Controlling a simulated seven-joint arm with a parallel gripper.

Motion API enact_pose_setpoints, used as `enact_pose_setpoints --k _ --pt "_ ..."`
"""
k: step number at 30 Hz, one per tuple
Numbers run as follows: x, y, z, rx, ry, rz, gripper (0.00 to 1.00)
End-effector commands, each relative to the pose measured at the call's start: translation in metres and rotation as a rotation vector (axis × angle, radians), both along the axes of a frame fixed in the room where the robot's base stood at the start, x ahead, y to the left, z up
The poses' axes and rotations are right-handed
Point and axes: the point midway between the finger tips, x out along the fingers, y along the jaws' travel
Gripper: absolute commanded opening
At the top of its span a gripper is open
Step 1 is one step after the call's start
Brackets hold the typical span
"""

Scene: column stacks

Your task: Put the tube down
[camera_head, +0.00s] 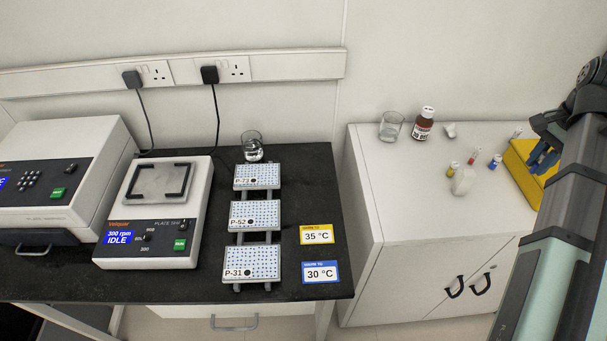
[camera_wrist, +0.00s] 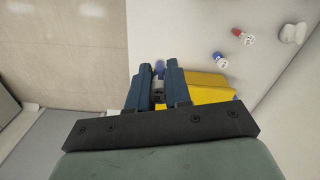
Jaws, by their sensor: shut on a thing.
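My gripper (camera_head: 541,157) is at the right, beside the yellow rack (camera_head: 522,160) on the white cabinet. The fingers overlap the left side of the yellow rack (camera_wrist: 207,88) there. In the head view the held tube is hidden by the gripper. Other small tubes with yellow (camera_head: 452,168), red (camera_head: 473,156) and blue (camera_head: 495,161) caps are left of the rack.
A white rounded object (camera_head: 463,182) is among the loose tubes. A brown bottle (camera_head: 423,125) and a glass beaker (camera_head: 391,126) stand at the cabinet's back left. The front left of the cabinet top (camera_head: 410,210) is clear. A shaker (camera_head: 155,215) and plates (camera_head: 255,215) are on the black bench.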

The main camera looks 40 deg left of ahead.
Motion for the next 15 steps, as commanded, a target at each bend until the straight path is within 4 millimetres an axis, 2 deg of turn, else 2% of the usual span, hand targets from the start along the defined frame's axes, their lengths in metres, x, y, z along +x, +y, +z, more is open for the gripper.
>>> enact_pose_setpoints --k 1,8,15 --pt "0.002 0.000 0.011 0.000 -0.001 0.000 0.00" --pt "0.006 0.050 0.010 0.000 0.001 0.077 0.00" --pt "0.007 0.122 0.011 -0.001 0.000 0.182 0.00"
